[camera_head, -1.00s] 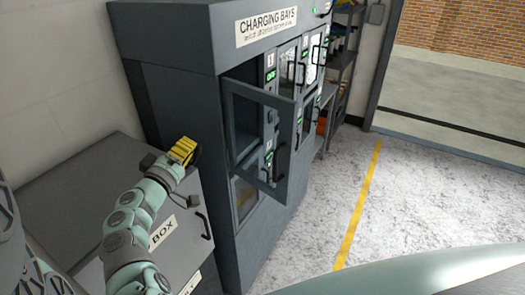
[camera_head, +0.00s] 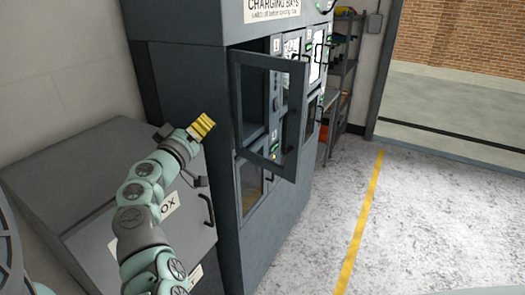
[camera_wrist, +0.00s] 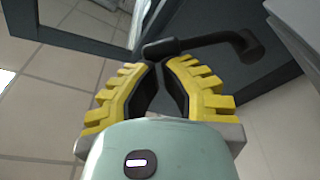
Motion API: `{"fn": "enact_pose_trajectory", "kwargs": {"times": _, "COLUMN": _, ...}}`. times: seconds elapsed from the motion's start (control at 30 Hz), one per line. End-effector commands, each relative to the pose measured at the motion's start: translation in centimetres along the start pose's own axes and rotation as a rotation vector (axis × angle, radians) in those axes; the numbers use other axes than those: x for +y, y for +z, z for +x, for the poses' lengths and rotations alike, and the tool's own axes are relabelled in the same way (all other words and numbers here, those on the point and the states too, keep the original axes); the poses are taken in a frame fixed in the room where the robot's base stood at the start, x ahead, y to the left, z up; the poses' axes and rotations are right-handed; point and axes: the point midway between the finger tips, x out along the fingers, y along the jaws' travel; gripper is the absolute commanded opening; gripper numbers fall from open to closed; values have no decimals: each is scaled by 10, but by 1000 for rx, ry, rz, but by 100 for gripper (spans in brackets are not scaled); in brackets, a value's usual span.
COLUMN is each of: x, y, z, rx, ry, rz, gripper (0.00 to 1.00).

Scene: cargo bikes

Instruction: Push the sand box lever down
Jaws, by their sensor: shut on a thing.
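The grey sand box (camera_head: 75,185) stands at the left in the head view, its label partly hidden by my arm. A small dark lever (camera_head: 197,182) shows at its front upper edge, partly behind my wrist. My gripper (camera_head: 204,125), with yellow ribbed fingers, is above the box's right end, beside the cabinet. In the wrist view my fingers (camera_wrist: 160,68) are nearly together, with dark pads between them. A black bar with a rounded joint (camera_wrist: 205,42) crosses just beyond the tips; it looks like the lever. I cannot make out what the jaws press on.
A dark charging cabinet (camera_head: 182,80) stands right of the box. Its open glazed door (camera_head: 289,120) juts out to the right of my gripper. A black handle (camera_head: 208,210) sits on the box front. The floor (camera_head: 330,205) with a yellow line is clear at the right.

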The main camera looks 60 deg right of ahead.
Motion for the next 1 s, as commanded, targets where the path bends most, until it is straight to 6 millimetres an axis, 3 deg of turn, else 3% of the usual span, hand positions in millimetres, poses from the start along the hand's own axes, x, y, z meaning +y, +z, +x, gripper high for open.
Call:
{"fn": "enact_pose_trajectory", "kwargs": {"times": 0.03, "x": -3, "y": 10, "z": 0, "rx": -5, "ry": 10, "rz": 22, "gripper": 0}}
{"fn": "enact_pose_trajectory", "kwargs": {"times": 1.0, "x": -9, "y": 42, "z": -4, "rx": -4, "ry": 87, "rz": 410, "gripper": 0}}
